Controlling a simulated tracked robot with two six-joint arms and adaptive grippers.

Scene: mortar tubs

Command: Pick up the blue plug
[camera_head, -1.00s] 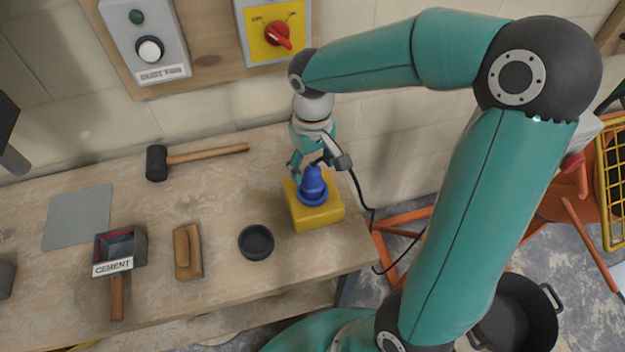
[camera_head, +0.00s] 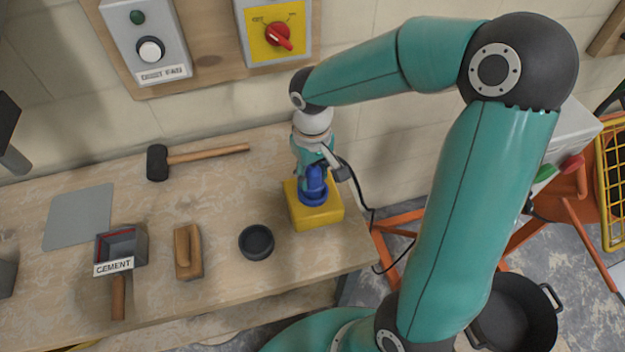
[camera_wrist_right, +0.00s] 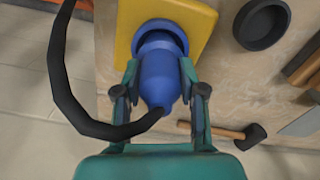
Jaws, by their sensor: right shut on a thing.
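The blue plug (camera_head: 314,184) stands upright on a yellow block (camera_head: 317,215) near the right end of the workbench. My right gripper (camera_head: 316,168) comes down from above and is shut on the plug. In the right wrist view, the two fingers lie on either side of the blue plug (camera_wrist_right: 160,80), and a black cable runs from its end. The plug's wide base ring rests at the yellow block (camera_wrist_right: 197,19); I cannot tell whether it is raised from it. My left gripper is not clearly seen in any view.
A round black dish (camera_head: 256,242) is left of the yellow block. A wooden float (camera_head: 188,250), a cement scoop (camera_head: 121,245), a grey plate (camera_head: 78,216) and a mallet (camera_head: 158,163) lie farther left. A wall panel with a red switch (camera_head: 278,37) is behind. The cable hangs at the right.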

